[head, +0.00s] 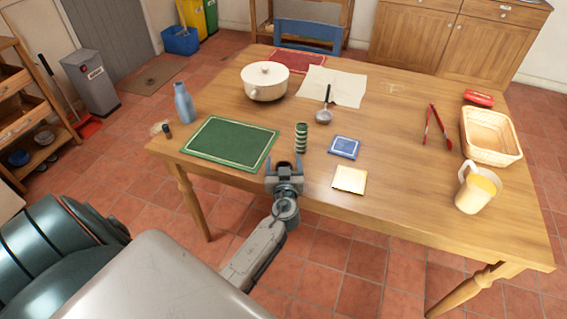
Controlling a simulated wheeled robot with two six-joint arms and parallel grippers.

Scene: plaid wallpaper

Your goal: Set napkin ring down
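My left gripper (284,167) is at the table's near edge, just right of the green placemat (229,143). A small dark-brown thing, which looks like the napkin ring (284,164), sits between its fingers; it is small and partly hidden by them. I cannot tell whether it touches the table. A green striped upright roll (301,138) stands just beyond the gripper. My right gripper is not in view.
The wooden table (390,135) holds a white pot (265,81), a ladle (324,115), a blue coaster (344,147), a yellowish tile (349,179), a blue bottle (184,103), red tongs (438,125), a basket (490,152) and a jug (474,194). Bare wood lies right of the coaster.

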